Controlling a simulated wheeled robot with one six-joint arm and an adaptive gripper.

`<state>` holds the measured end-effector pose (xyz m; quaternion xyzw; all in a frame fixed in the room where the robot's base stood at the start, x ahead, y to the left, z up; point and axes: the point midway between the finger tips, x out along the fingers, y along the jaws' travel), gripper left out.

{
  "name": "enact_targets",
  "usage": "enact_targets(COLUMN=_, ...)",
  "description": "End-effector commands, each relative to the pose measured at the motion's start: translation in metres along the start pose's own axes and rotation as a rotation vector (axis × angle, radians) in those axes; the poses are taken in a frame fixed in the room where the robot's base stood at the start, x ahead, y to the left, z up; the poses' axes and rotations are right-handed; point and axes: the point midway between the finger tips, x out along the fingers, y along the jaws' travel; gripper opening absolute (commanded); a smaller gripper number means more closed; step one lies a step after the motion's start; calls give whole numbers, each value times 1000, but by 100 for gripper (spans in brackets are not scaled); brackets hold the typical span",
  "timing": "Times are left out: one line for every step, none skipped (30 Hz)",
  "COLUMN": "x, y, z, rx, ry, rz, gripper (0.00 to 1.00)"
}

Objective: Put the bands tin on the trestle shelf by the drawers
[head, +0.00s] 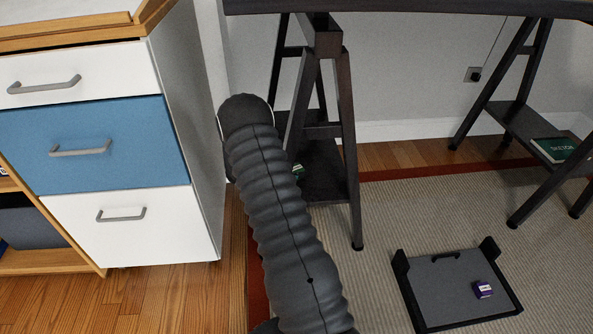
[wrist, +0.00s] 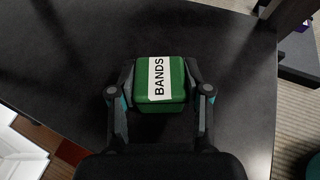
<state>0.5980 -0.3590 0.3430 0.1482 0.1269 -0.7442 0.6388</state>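The green bands tin (wrist: 160,82), with a white label reading BANDS, sits between the fingers of my gripper (wrist: 160,88) in the wrist view. Both fingertips appear to press on its sides. The tin is over the dark trestle shelf (wrist: 240,70); I cannot tell whether it rests on it or hangs just above. In the head view the trestle shelf (head: 328,185) by the drawers (head: 100,150) is partly behind my arm. Only a small green bit of the tin (head: 298,170) shows there, and my gripper is hidden behind the arm.
Trestle legs (head: 349,150) and the desk top (head: 400,8) stand around and above the shelf. A dark tray (head: 425,290) with a small purple box (head: 483,289) lies on the rug. A green sketch book (head: 555,149) lies on the other trestle shelf.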

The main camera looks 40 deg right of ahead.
Motion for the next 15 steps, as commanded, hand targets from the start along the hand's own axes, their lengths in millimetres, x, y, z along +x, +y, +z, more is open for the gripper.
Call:
enact_targets(x=0, y=0, z=0, rx=0, ry=0, rz=0, gripper=62)
enact_targets(x=0, y=0, z=0, rx=0, ry=0, rz=0, gripper=70)
enact_targets(x=0, y=0, z=0, rx=0, ry=0, rz=0, gripper=72)
enact_targets(x=0, y=0, z=0, rx=0, ry=0, rz=0, gripper=72)
enact_targets(x=0, y=0, z=0, rx=0, ry=0, rz=0, gripper=72)
enact_targets(x=0, y=0, z=0, rx=0, ry=0, rz=0, gripper=72)
enact_targets(x=0, y=0, z=0, rx=0, ry=0, rz=0, gripper=72)
enact_targets(x=0, y=0, z=0, rx=0, ry=0, rz=0, gripper=72)
enact_targets(x=0, y=0, z=0, rx=0, ry=0, rz=0, gripper=72)
enact_targets(x=0, y=0, z=0, rx=0, ry=0, rz=-1, gripper=72)
enact_targets(x=0, y=0, z=1, rx=0, ry=0, rz=0, gripper=72)
enact_targets(x=0, y=0, z=2, rx=0, ry=0, rz=0, gripper=72)
enact_targets(x=-1, y=0, z=3, rx=0, ry=0, rz=0, gripper=72)
enact_targets(x=-2, y=0, z=5, rx=0, ry=0, rz=0, gripper=72)
enact_targets(x=-5, y=0, z=4, rx=0, ry=0, rz=1, gripper=72)
